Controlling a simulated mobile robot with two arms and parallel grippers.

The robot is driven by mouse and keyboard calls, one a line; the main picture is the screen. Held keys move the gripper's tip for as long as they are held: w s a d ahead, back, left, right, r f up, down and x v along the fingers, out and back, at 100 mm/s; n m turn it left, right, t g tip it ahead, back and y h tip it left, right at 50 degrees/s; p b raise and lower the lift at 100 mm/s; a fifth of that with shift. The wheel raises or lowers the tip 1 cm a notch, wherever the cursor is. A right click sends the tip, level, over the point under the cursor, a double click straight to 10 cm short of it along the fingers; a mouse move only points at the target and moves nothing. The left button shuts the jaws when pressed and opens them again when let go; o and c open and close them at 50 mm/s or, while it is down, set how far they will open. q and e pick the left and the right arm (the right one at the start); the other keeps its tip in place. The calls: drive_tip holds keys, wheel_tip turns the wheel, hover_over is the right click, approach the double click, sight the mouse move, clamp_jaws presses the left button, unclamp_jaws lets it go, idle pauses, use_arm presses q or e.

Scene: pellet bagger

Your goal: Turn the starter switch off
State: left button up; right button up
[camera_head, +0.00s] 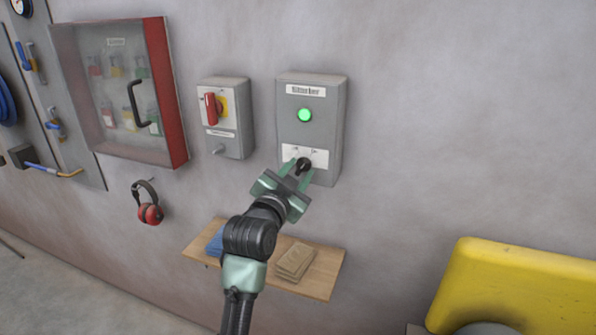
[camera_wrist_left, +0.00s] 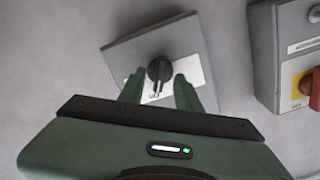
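The starter box (camera_head: 328,118) is a grey box on the wall with a lit green lamp (camera_head: 305,115). Its black rotary starter switch (camera_head: 303,165) sits low on the box over a white label plate. The switch also shows in the left wrist view (camera_wrist_left: 159,69). My left gripper (camera_head: 298,169) is at the switch, with its two green fingers apart, one on either side of the knob. In the left wrist view the fingers (camera_wrist_left: 158,90) look open, and I cannot tell whether they touch the knob. My right gripper is not in view.
A grey box with a red rotary handle (camera_head: 211,108) is on the wall to the left. A red-edged cabinet (camera_head: 120,90) and red earmuffs (camera_head: 149,212) hang further left. A wooden shelf (camera_head: 321,283) is below, and a yellow machine part (camera_head: 520,285) stands at lower right.

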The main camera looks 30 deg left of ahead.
use_arm(q)
clamp_jaws()
drive_tip(key=shift+r+n+p, duration=0.1)
drive_tip(key=shift+n+p, duration=0.8)
drive_tip(key=shift+n, duration=0.1)
drive_tip(key=n+p, duration=0.2)
drive_tip(key=n, duration=0.1)
drive_tip(key=shift+n, duration=0.3)
drive_tip(key=n+p, duration=0.2)
drive_tip(key=n, duration=0.1)
drive_tip(key=shift+a+p, duration=0.1)
drive_tip(key=shift+p, duration=0.2)
drive_tip(key=shift+n+p, duration=0.75)
drive_tip(key=shift+n, duration=0.85)
drive_tip(key=shift+f, duration=0.2)
